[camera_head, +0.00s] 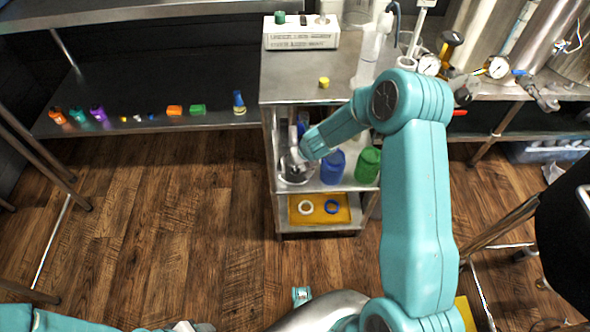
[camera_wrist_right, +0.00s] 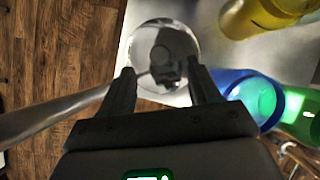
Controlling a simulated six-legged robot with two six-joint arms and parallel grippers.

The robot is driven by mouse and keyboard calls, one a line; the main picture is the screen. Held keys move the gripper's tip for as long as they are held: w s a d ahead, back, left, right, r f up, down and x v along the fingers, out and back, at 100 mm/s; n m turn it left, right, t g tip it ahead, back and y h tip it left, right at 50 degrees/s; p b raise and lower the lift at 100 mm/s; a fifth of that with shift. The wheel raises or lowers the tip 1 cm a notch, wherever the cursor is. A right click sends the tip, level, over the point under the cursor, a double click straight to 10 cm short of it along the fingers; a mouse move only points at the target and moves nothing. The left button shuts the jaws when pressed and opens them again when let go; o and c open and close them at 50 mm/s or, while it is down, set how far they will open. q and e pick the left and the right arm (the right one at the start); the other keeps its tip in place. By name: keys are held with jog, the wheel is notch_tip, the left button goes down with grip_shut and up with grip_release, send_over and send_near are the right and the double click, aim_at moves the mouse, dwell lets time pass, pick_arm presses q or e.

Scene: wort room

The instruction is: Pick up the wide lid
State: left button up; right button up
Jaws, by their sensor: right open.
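A round, shiny metal piece that looks like the wide lid (camera_wrist_right: 160,50) lies at the edge of the cart's middle shelf. It also shows in the head view (camera_head: 295,175), partly hidden by my right gripper. My right gripper (camera_wrist_right: 165,82) is open, with its two fingers apart and the near edge of the round piece showing between the tips. Whether the fingers touch it I cannot tell. In the head view my right gripper (camera_head: 293,158) reaches in from the right, its fingers hard to make out.
A blue container (camera_head: 333,167) and a green container (camera_head: 367,165) stand right of the round piece. The lower shelf holds a yellow tray (camera_head: 342,214) with a white ring and a blue ring. The steel cart top (camera_head: 290,80) is close above. The wooden floor (camera_head: 170,220) left is clear.

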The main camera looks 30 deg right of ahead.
jog(key=b+x, duration=0.1)
jog(key=x, duration=0.4)
jog(key=shift+f, duration=0.3)
grip_shut()
